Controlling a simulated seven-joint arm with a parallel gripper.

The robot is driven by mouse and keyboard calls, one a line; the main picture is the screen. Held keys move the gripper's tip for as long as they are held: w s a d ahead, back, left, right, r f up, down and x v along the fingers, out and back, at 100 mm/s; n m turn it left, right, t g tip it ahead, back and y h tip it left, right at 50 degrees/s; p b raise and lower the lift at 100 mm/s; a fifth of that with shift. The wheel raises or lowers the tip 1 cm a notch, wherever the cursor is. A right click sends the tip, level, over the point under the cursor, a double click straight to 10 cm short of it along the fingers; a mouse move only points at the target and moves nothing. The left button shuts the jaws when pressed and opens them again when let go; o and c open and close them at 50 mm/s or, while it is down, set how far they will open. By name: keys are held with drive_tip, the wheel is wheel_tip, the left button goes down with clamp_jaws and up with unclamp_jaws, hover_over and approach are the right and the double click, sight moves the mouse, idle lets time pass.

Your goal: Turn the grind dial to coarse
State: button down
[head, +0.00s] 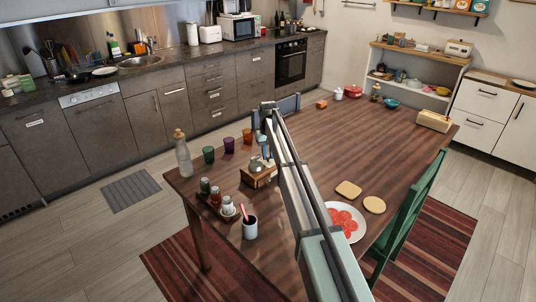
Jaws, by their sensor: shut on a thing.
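A small wooden-based grinder (258,179) stands on the table in the head view, left of my arm. Its upper part is largely hidden by my arm and gripper. My gripper (265,158) points down at the top of the grinder, and its fingers are very small in the picture. It is shut on a part there, which I take to be the grind dial. The dial itself and its marks are too small and covered to read, so its setting cannot be told.
The dark wooden table (345,135) carries a bottle (182,155), green (208,155) and purple (229,145) cups, a condiment tray (212,207), and a white cup (250,230). A plate of red slices (357,234) lies right of my arm. The table's far middle is clear.

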sight(268, 157)
drive_tip(key=shift+m, duration=2.2)
drive_tip(key=c, duration=1)
unclamp_jaws()
drive_tip(key=shift+r, duration=0.1)
wheel_tip(268, 157, up, 14)
drive_tip(key=shift+f, duration=0.2)
